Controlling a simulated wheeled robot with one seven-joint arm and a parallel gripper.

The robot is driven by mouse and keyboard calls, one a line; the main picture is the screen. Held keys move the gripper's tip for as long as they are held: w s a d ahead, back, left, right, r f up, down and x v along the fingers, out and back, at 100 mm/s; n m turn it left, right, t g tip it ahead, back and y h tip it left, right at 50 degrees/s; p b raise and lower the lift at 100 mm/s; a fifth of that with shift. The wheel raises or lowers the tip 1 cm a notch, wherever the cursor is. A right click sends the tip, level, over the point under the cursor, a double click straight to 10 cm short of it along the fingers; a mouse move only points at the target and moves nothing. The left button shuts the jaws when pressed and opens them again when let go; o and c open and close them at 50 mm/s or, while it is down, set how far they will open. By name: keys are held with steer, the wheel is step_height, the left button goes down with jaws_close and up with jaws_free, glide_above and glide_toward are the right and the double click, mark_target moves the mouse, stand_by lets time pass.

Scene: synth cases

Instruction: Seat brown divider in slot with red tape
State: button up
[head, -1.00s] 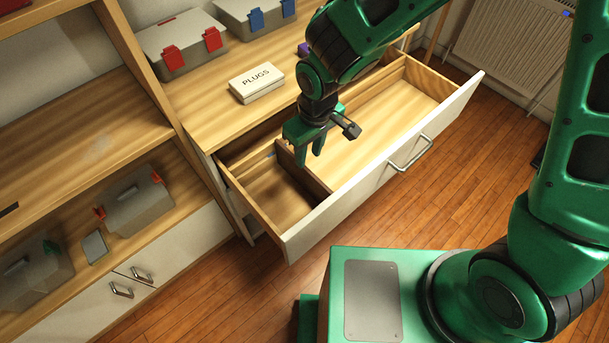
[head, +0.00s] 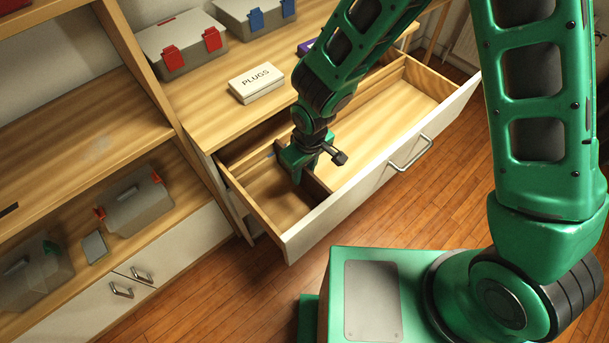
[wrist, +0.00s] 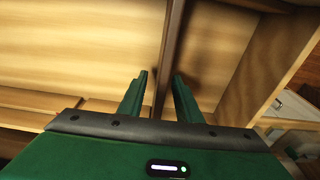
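The brown divider (head: 318,187) stands upright across the open drawer (head: 262,208), between a smaller left compartment and a larger right one. My gripper (head: 298,175) is low over the divider and hides part of it. In the wrist view, the divider (wrist: 171,45) runs between the two fingers of my gripper (wrist: 160,82). The fingers are apart, one on each side of it. A gap shows on the left finger's side; the right finger looks close, and I cannot tell if it touches. I cannot make out red tape or the slot.
A white box marked PLUGS (head: 256,83) sits on the top above the drawer. Grey cases with red latches (head: 180,45) and blue latches (head: 255,15) stand behind it. The drawer front (head: 375,165) has a metal handle. The right compartment (head: 375,130) looks empty.

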steer(key=shift+f, duration=0.7)
jaws_close()
steer(key=shift+w+r, duration=0.1)
steer(key=shift+r, duration=0.05)
